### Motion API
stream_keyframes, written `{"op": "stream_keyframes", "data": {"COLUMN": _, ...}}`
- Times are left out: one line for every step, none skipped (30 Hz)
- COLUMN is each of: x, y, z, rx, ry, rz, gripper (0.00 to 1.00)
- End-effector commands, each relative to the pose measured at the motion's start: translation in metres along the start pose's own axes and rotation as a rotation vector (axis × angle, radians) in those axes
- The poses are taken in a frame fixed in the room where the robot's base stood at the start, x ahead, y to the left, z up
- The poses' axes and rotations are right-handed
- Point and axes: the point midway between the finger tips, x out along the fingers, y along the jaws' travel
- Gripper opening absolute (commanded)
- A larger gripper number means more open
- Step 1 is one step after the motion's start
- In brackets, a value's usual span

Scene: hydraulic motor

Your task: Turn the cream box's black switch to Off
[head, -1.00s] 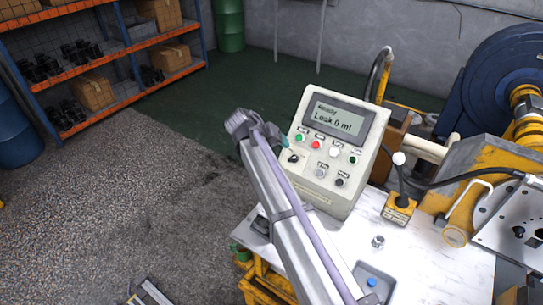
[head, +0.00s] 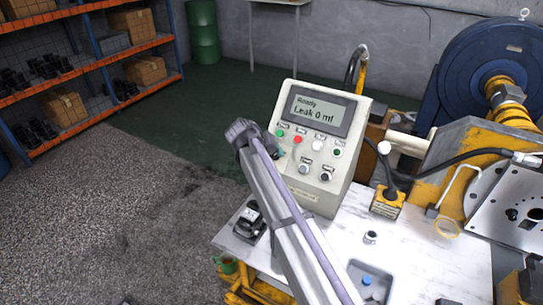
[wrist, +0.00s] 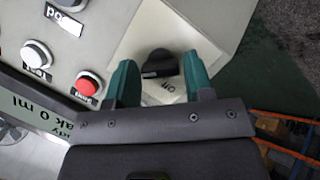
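The cream box (head: 335,165) stands upright on the white table, its screen (head: 318,111) reading "Ready, Leak 0 ml". Its black switch (wrist: 160,64) shows in the wrist view, on the sloped panel near a partly covered label. My gripper (wrist: 160,76) is open, with one teal finger on each side of the switch. A gap shows between the switch and each finger. In the head view my gripper (head: 277,150) is at the left edge of the panel and hides the switch. I cannot read the switch's setting.
A red button (wrist: 87,86) and a white button (wrist: 36,54) sit beside the left finger. On the white table (head: 415,245) are a yellow block (head: 387,203), a small metal nut (head: 371,237) and a black part (head: 250,222). A blue motor (head: 465,85) stands at right.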

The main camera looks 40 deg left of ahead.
Motion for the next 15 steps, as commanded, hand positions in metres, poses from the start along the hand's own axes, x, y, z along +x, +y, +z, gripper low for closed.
{"op": "stream_keyframes", "data": {"x": -0.0001, "y": -0.0001, "z": 0.0, "rx": 0.0, "ry": 0.0, "rz": 0.0, "gripper": 0.43}}
{"op": "stream_keyframes", "data": {"x": 0.0, "y": -0.0001, "z": 0.0, "rx": 0.0, "ry": 0.0, "rz": 0.0, "gripper": 0.4}}
{"op": "stream_keyframes", "data": {"x": -0.0001, "y": -0.0001, "z": 0.0, "rx": 0.0, "ry": 0.0, "rz": 0.0, "gripper": 0.36}}
{"op": "stream_keyframes", "data": {"x": -0.0001, "y": -0.0001, "z": 0.0001, "rx": 0.0, "ry": 0.0, "rz": 0.0, "gripper": 0.33}}
{"op": "stream_keyframes", "data": {"x": -0.0001, "y": -0.0001, "z": 0.0001, "rx": 0.0, "ry": 0.0, "rz": 0.0, "gripper": 0.3}}
{"op": "stream_keyframes", "data": {"x": -0.0001, "y": -0.0001, "z": 0.0001, "rx": 0.0, "ry": 0.0, "rz": 0.0, "gripper": 0.27}}
{"op": "stream_keyframes", "data": {"x": 0.0, "y": -0.0001, "z": 0.0001, "rx": 0.0, "ry": 0.0, "rz": 0.0, "gripper": 0.24}}
{"op": "stream_keyframes", "data": {"x": 0.0, "y": -0.0001, "z": 0.0001, "rx": 0.0, "ry": 0.0, "rz": 0.0, "gripper": 0.21}}
{"op": "stream_keyframes", "data": {"x": -0.0001, "y": -0.0001, "z": 0.0002, "rx": 0.0, "ry": 0.0, "rz": 0.0, "gripper": 0.17}}
{"op": "stream_keyframes", "data": {"x": -0.0001, "y": -0.0001, "z": 0.0002, "rx": 0.0, "ry": 0.0, "rz": 0.0, "gripper": 0.15}}
{"op": "stream_keyframes", "data": {"x": 0.0, "y": -0.0002, "z": 0.0001, "rx": 0.0, "ry": 0.0, "rz": 0.0, "gripper": 0.15}}
{"op": "stream_keyframes", "data": {"x": 0.0, "y": -0.0002, "z": 0.0001, "rx": -0.001, "ry": 0.0, "rz": 0.0, "gripper": 0.15}}
{"op": "stream_keyframes", "data": {"x": 0.0, "y": -0.0002, "z": 0.0001, "rx": -0.002, "ry": 0.0, "rz": 0.001, "gripper": 0.15}}
{"op": "stream_keyframes", "data": {"x": 0.0, "y": -0.0003, "z": 0.0002, "rx": -0.003, "ry": 0.0, "rz": 0.001, "gripper": 0.15}}
{"op": "stream_keyframes", "data": {"x": 0.0001, "y": -0.0003, "z": 0.0002, "rx": -0.007, "ry": 0.0, "rz": 0.002, "gripper": 0.15}}
